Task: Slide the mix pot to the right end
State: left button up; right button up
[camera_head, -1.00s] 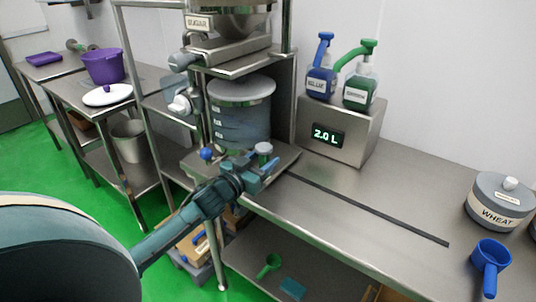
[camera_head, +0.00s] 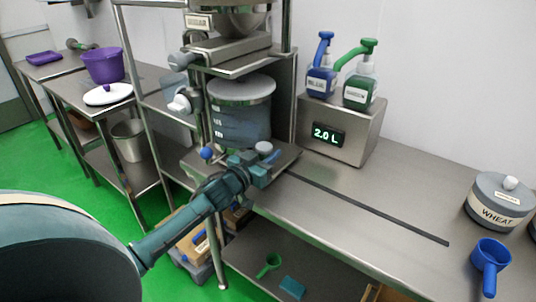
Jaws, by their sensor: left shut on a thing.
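The mix pot (camera_head: 240,112), a grey-blue see-through vessel with a pale lid and white marks, stands upright at the left end of the bench, under the sugar hopper (camera_head: 228,22). It rests on a low steel carriage (camera_head: 290,155) at the left end of a dark slot (camera_head: 370,210). My left gripper (camera_head: 263,168) is at the carriage's front, below the pot, and is shut on what looks like its handle. The fingers hide most of the grip. A grey round knob (camera_head: 264,148) shows just behind them. My right gripper is out of view.
The slot runs right along clear steel bench. A steel box (camera_head: 345,125) reading 2.0 L, with a blue bottle (camera_head: 320,82) and a green bottle (camera_head: 360,92), stands behind. A wheat canister (camera_head: 500,202) and blue scoop (camera_head: 490,262) are at the far right.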

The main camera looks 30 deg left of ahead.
pick_arm(q)
grip_shut()
jog(key=shift+d, duration=0.15)
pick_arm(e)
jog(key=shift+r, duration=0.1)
